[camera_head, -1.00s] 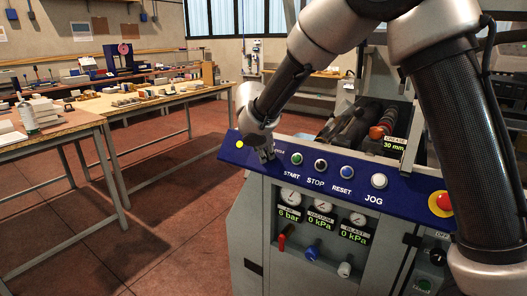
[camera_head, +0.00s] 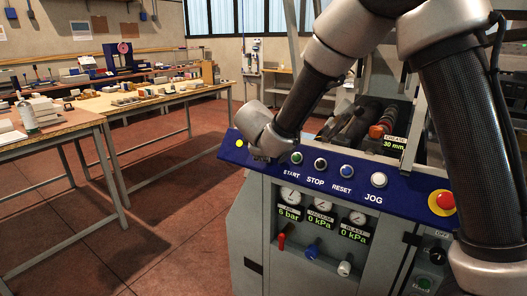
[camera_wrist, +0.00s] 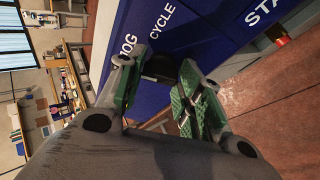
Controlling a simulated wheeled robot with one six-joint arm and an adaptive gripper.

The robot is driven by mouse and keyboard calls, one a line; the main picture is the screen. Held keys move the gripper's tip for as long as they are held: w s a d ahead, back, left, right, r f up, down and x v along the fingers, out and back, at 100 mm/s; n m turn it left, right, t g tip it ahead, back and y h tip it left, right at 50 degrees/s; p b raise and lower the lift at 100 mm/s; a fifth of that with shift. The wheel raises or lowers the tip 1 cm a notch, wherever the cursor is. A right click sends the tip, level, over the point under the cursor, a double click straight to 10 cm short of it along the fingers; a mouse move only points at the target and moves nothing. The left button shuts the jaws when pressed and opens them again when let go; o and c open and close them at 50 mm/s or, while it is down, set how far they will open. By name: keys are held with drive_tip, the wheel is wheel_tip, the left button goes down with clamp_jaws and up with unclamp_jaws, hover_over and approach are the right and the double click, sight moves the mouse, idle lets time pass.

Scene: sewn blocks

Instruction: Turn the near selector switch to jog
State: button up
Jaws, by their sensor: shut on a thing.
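The near selector switch has a black knob (camera_wrist: 159,64) on the blue panel (camera_wrist: 185,30), seen in the wrist view below the printed words JOG and CYCLE. My gripper (camera_wrist: 158,72) is shut on it, with green-padded fingers on either side. Which word the knob points to cannot be told. In the head view my wrist (camera_head: 265,131) hides the switch and most of the fingers at the left end of the panel (camera_head: 322,190).
To the right on the panel are the green START button (camera_head: 296,158), black STOP button (camera_head: 321,164), blue RESET button (camera_head: 347,171), white JOG button (camera_head: 379,180) and a red emergency stop (camera_head: 442,202). A yellow lamp (camera_head: 239,143) sits left of my wrist.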

drive_tip(key=shift+s+f+m+t, duration=0.1)
drive_tip(key=shift+m+t, duration=0.2)
drive_tip(key=shift+m, duration=0.9)
drive_tip(key=o, duration=1)
drive_tip(key=v, duration=1.2)
drive_tip(key=shift+s+a, duration=0.1)
drive_tip(key=shift+a, duration=0.1)
